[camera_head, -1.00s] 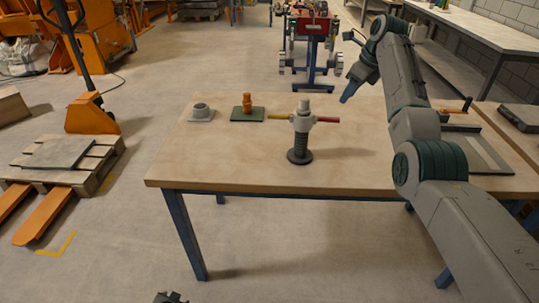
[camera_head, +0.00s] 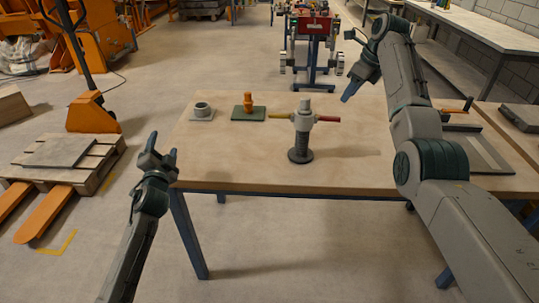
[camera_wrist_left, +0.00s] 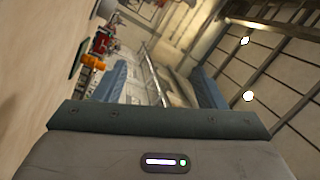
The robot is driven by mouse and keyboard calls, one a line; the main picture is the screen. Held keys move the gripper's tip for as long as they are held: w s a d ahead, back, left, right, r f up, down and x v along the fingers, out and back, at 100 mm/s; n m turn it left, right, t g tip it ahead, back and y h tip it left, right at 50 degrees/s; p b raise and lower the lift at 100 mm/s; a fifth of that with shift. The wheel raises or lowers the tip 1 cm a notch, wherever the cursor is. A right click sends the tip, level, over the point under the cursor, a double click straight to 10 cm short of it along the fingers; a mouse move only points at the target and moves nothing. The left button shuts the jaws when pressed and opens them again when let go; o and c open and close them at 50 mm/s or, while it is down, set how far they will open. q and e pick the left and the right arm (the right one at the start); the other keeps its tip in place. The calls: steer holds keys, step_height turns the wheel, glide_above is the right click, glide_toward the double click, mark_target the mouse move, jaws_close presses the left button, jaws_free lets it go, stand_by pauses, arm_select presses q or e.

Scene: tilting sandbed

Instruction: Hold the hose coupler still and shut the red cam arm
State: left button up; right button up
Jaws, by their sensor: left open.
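The hose coupler (camera_head: 303,122) stands upright on the table, a light grey fitting above a dark ribbed stem and round foot. Its red cam arm (camera_head: 328,118) sticks out roughly level to the right. A yellow cam arm (camera_head: 279,114) sticks out to the left. My left gripper (camera_head: 162,146) is open and empty at the table's left edge, well left of the coupler. Its two blue fingers stand wide apart in the left wrist view (camera_wrist_left: 163,86). My right gripper (camera_head: 349,90) hangs above the table's back edge, right of and beyond the coupler; its jaw opening cannot be made out.
A grey ring-shaped fitting (camera_head: 202,110) on a plate and an orange fitting (camera_head: 247,102) on a green plate stand at the back left of the table (camera_head: 230,165). A grey frame or tray (camera_head: 480,152) lies at the right. The table's front middle is clear.

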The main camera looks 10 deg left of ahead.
arm_select(q)
steer(key=w+d+f+m+h, duration=0.1)
steer(key=w+d+m+h, duration=0.35)
steer(key=d+m, duration=0.35)
steer(key=w+d+f+m+g+h, duration=0.1)
steer(key=w+d+m+h, duration=0.2)
steer(key=d+m+h, duration=0.5)
steer(key=w+d+f+m+h, duration=0.1)
steer(key=w+d+m+h, duration=0.25)
steer(key=m, duration=0.75)
steer(key=m+g+h, duration=0.4)
steer(key=m+g, duration=0.3)
steer(key=m, duration=0.3)
glide_toward(297, 155)
steer(key=r, duration=0.4)
steer(key=shift+w+a, duration=0.35)
steer(key=shift+a, duration=0.05)
steer(key=shift+d+m, duration=0.3)
steer(key=x, duration=1)
steer(key=shift+w+d+f, duration=0.1)
steer(key=shift+d+f, duration=0.05)
steer(key=shift+f, duration=0.1)
